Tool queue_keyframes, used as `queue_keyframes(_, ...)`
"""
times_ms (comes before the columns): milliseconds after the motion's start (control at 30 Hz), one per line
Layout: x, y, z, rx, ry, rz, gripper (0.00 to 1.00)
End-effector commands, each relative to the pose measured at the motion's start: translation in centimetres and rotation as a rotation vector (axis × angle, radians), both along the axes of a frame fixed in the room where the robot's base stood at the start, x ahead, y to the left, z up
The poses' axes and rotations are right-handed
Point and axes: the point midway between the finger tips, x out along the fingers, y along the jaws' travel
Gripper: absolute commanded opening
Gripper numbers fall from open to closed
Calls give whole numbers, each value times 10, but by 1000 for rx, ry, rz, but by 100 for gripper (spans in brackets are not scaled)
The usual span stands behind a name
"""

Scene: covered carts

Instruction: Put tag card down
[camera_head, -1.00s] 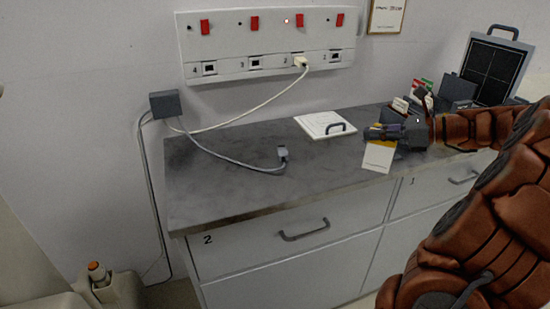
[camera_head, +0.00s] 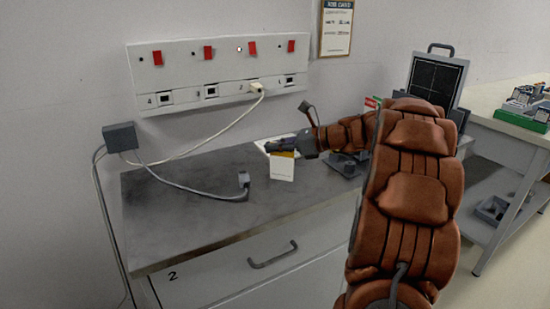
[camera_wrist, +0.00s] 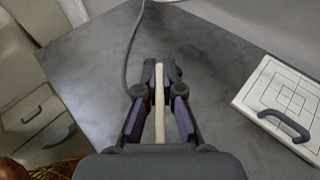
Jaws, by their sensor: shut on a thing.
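The tag card (camera_head: 282,168) is a white card with a yellow band at its top. My gripper (camera_head: 278,147) is shut on its upper edge, and the card hangs upright over the grey counter top (camera_head: 190,205). In the wrist view, the card (camera_wrist: 159,105) shows edge-on as a pale strip between the two fingers of my gripper (camera_wrist: 160,85). I cannot tell whether its lower edge touches the counter.
A white panel with a dark handle (camera_wrist: 285,125) lies right of my gripper. A grey cable with a connector (camera_head: 243,180) lies on the counter to the left. A wall panel with red switches (camera_head: 220,70) is behind.

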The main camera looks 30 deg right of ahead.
Motion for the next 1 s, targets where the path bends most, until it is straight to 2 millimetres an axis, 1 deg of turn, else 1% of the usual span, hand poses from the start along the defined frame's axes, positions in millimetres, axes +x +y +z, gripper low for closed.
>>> queue_keyframes(33, -2, -2, -12, 2, 5, -2, 0)
queue_keyframes(100, -2, -2, -22, 2, 5, -2, 0)
queue_keyframes(200, -2, -1, -31, 2, 4, -1, 0)
queue_keyframes(700, -2, -1, -37, 2, 2, -1, 0)
queue_keyframes(733, -2, -2, -37, 1, 2, -2, 8)
queue_keyframes(800, -2, -2, -37, 1, 2, -2, 15)
queue_keyframes(967, -2, -2, -37, 1, 2, -2, 31)
queue_keyframes(1000, -2, -2, -37, 1, 2, -2, 31)
